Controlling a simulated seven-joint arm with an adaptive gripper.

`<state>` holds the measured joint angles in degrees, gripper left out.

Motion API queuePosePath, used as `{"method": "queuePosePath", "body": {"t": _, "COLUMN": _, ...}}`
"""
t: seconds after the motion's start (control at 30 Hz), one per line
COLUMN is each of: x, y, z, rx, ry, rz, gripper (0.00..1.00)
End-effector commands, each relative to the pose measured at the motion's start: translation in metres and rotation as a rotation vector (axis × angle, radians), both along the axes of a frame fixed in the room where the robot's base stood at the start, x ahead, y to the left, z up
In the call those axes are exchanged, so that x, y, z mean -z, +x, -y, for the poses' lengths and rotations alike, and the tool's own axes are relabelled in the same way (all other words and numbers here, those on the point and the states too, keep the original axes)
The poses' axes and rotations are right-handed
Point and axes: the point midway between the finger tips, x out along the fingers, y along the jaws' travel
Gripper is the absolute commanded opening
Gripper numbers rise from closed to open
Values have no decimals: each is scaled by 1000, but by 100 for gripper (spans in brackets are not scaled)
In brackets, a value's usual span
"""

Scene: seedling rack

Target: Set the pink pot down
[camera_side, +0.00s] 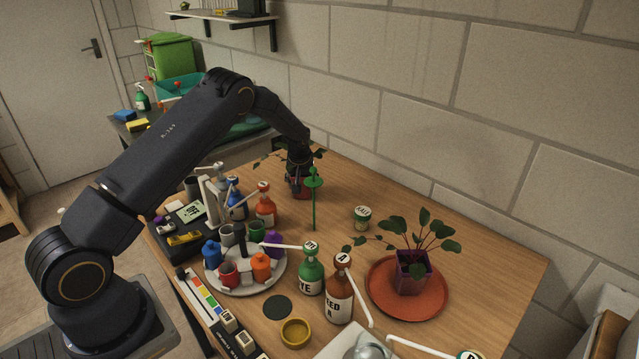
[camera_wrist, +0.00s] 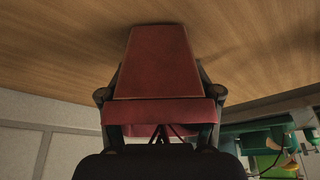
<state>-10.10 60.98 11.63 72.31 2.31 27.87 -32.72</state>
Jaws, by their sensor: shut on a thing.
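The pink pot (camera_wrist: 160,65) looks dull red in the wrist view, which shows it upside down. My gripper (camera_wrist: 160,98) is shut on it just below its rim, one finger on each side. The pot's base is at or very near the wooden table; I cannot tell whether it touches. In the side view the pot (camera_side: 301,189) is a small dark red shape at the table's far end, under my gripper (camera_side: 299,160). Dark leaves show around the gripper. The pot looks about upright there, partly hidden by the gripper.
A green stake (camera_side: 314,205) stands just right of the pot. A purple pot with a plant (camera_side: 413,274) sits on a terracotta saucer (camera_side: 436,306). Spray bottles, a carousel (camera_side: 274,274) and a small jar (camera_side: 362,218) stand nearer. The table between jar and wall is mostly clear.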

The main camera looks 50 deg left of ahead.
Motion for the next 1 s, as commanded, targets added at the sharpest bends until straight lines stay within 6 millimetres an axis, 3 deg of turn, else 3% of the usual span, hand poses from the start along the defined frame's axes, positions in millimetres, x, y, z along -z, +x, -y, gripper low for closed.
{"method": "queuePosePath", "body": {"t": 0.33, "x": 4, "y": 0, "z": 0, "rx": -1, "ry": 0, "rz": 2, "gripper": 21}}
{"method": "queuePosePath", "body": {"t": 0.37, "x": 4, "y": 0, "z": 0, "rx": -1, "ry": 0, "rz": 1, "gripper": 64}}
{"method": "queuePosePath", "body": {"t": 0.6, "x": 3, "y": 0, "z": 0, "rx": -1, "ry": 0, "rz": 1, "gripper": 88}}
{"method": "queuePosePath", "body": {"t": 1.0, "x": -3, "y": 0, "z": 0, "rx": -1, "ry": 0, "rz": 2, "gripper": 89}}
